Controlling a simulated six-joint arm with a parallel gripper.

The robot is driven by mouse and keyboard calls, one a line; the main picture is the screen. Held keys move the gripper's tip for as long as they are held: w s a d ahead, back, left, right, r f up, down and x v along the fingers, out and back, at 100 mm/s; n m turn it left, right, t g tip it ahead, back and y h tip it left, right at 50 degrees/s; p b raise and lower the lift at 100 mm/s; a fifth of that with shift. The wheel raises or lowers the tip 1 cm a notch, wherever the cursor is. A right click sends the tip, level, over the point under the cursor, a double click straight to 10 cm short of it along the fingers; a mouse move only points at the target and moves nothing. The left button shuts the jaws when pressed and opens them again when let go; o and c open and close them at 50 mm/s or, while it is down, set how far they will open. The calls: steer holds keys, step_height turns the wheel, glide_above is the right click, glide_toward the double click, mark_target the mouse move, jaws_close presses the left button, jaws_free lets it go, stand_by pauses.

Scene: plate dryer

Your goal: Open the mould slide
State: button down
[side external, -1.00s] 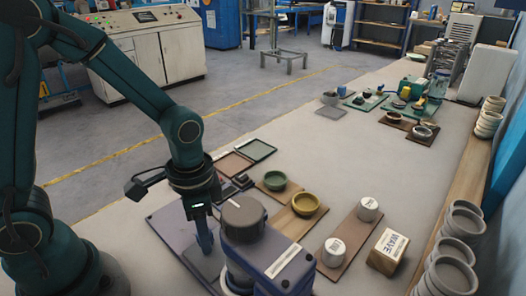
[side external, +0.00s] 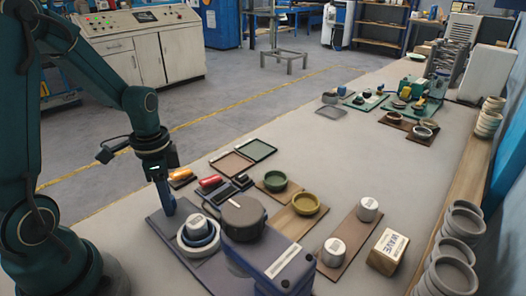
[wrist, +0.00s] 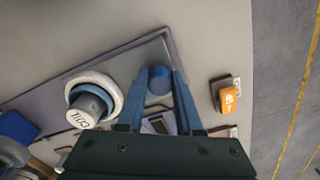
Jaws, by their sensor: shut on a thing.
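My gripper (side external: 168,205) is low over the left end of the purple-grey base plate (side external: 160,233). In the wrist view its two blue fingers (wrist: 159,75) are closed on the sides of a round blue knob (wrist: 159,85), which I take to be the slide's handle. The slide's rails and the knob's lower end are hidden.
Bare table lies left of the plate.

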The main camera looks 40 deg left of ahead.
steer(key=shift+w, duration=0.1)
steer(key=c, duration=0.6)
jaws_free()
steer(key=shift+o, duration=0.2)
steer(key=shift+r, duration=2.6)
steer(key=shift+d, duration=0.1)
